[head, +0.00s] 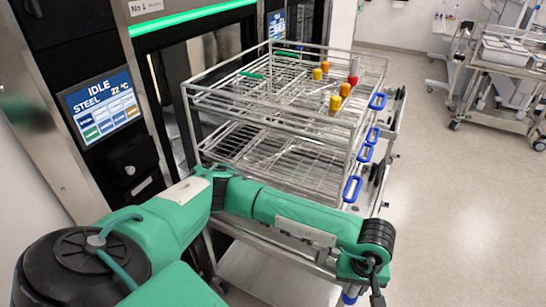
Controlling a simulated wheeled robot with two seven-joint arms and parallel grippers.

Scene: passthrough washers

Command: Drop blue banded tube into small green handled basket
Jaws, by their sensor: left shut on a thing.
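My left arm reaches in from the left across the front of the rack cart. Its gripper (364,278) is at the bottom edge of the head view, right of the cart's lower front, pointing down. It is shut on a blue banded tube (349,297), of which only a small blue and pale piece shows; its lower part is out of frame and the fingers are mostly hidden. The small green handled basket (270,66) is a wire basket on the top rack, toward the back left, well above and away from the gripper. My right gripper is not in view.
The wire rack cart (285,90) has two levels with blue handles (377,101) on the right. Yellow, orange and red-topped tubes (335,104) stand on the top level. A washer with a screen (103,103) is at left.

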